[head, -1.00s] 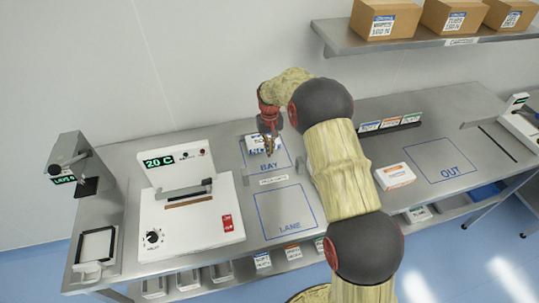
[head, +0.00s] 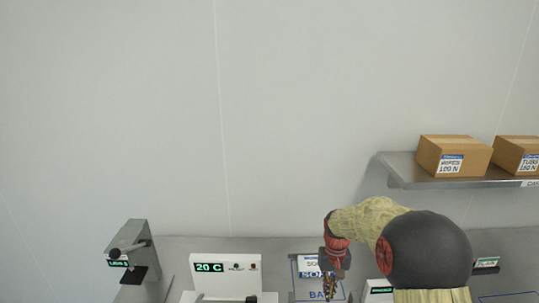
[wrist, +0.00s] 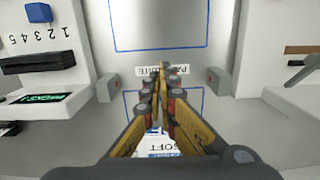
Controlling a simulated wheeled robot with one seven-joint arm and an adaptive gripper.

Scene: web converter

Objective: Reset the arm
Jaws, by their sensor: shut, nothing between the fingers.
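My gripper (head: 332,288) is at the end of my bent arm at the lower right of the head view, pointing down over the blue-outlined bay. In the wrist view, the fingers (wrist: 161,72) are together at the tips with nothing between them. A white pack with a blue label (head: 312,264) lies in the bay behind my gripper. Its label also shows below the fingers in the wrist view (wrist: 158,150), partly covered by them. I cannot tell the exact height of my gripper above the bench.
A white machine reading 20 C (head: 226,266) stands left of my arm. A grey device (head: 131,236) stands farther left. A shelf (head: 402,182) with cartons (head: 453,155) is on the right wall. A white device with a blue block (wrist: 39,13) flanks the gripper.

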